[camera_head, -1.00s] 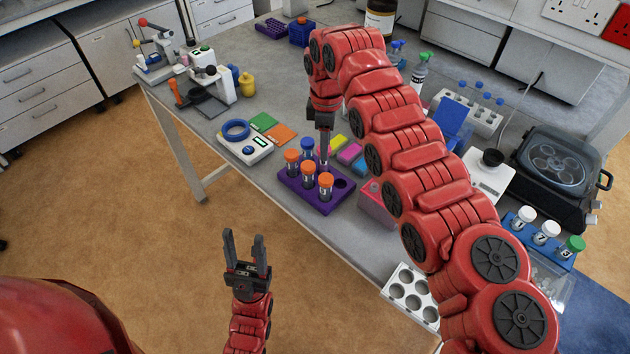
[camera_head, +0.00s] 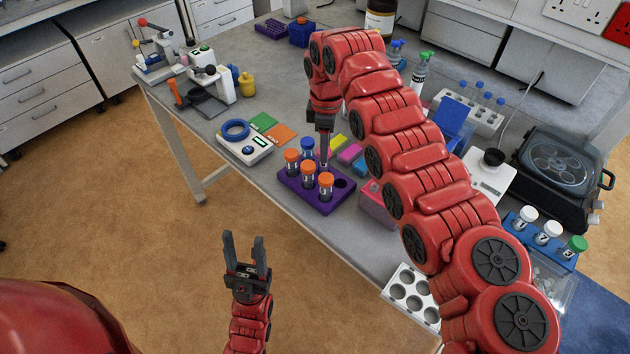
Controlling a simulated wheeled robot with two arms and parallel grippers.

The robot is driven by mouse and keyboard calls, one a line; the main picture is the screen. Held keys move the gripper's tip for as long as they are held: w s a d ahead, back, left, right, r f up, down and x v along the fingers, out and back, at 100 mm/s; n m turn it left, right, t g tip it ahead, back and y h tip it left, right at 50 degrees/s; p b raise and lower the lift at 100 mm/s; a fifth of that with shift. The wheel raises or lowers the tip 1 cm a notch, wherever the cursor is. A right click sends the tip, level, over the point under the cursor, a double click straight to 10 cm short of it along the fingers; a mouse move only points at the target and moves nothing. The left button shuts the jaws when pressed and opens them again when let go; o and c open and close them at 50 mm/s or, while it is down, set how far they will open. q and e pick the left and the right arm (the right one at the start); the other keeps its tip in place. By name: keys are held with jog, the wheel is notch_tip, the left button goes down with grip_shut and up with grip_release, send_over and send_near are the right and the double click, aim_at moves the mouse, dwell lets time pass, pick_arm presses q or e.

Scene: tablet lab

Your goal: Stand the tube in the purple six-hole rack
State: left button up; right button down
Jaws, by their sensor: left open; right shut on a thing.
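The purple six-hole rack (camera_head: 330,203) stands on the grey bench near its front edge. Three orange-capped tubes (camera_head: 326,181) and one blue-capped tube (camera_head: 307,146) stand upright in it. A hole at its right end (camera_head: 342,183) looks empty. My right gripper (camera_head: 324,150) points straight down over the back of the rack, behind the orange caps. It is shut on a tube that is mostly hidden by the fingers and the caps; I cannot tell how deep it sits in a hole. My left gripper (camera_head: 246,257) is open and empty, in front of the bench over the floor.
A scale with a blue ring (camera_head: 238,132) stands left of the rack. Coloured blocks (camera_head: 349,153) lie behind it and a pink box (camera_head: 376,203) is to its right. A white rack (camera_head: 408,297) and a blue rack with capped vials (camera_head: 540,243) stand further right.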

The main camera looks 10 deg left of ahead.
jog(key=shift+f, duration=0.1)
jog(key=shift+c, duration=1.9)
grip_release()
jog(key=shift+r, duration=0.25)
notch_tip(320, 180, up, 4)
jog(key=shift+a+r+b, duration=0.1)
jog(key=shift+r+b, duration=0.1)
jog(key=shift+b, duration=0.2)
notch_tip(320, 180, up, 4)
jog(key=shift+a+f+p, duration=0.1)
jog(key=shift+f+p, duration=0.05)
jog(key=shift+p, duration=0.55)
notch_tip(320, 180, up, 9)
jog(key=p, duration=0.8)
